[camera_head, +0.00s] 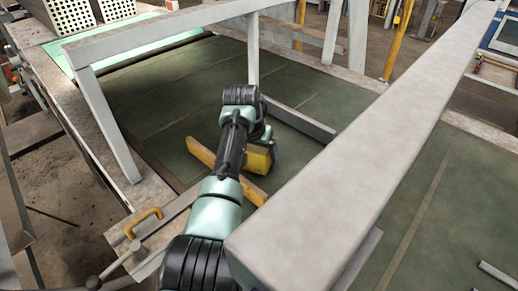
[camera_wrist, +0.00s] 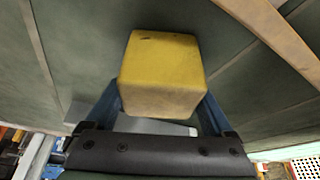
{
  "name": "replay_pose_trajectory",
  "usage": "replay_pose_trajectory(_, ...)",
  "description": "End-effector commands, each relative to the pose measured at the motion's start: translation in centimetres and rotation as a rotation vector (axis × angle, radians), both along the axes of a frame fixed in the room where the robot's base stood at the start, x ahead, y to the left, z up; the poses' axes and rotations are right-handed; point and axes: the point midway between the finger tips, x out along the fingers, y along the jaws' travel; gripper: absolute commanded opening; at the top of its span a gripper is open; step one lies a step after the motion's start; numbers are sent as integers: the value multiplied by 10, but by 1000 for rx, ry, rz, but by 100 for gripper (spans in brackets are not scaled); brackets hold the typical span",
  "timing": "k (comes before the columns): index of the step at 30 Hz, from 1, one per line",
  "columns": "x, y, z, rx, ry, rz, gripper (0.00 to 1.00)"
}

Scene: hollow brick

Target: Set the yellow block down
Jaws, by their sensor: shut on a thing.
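The yellow block (camera_wrist: 161,72) fills the middle of the wrist view, a rounded box with a dark mark on its top edge. My gripper (camera_wrist: 160,100) is shut on it, with one blue finger on each side. In the head view the block (camera_head: 257,160) shows at the end of my arm, partly hidden by the arm and wrist. It is over the dark green surface (camera_head: 330,105). I cannot tell whether it touches that surface.
A yellow bar (camera_head: 200,152) lies close to the block, partly behind my arm. A large pale beam (camera_head: 370,150) crosses the right foreground. Grey frame posts (camera_head: 108,125) stand at the left. Perforated bricks (camera_head: 66,14) are at the back left. Green surface at the right is mostly clear.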

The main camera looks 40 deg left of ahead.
Motion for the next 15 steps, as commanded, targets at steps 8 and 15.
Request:
replay_pose_trajectory(8,1,0,-1,1,-2,0,20)
replay_pose_trajectory(15,0,0,-3,0,0,0,100)
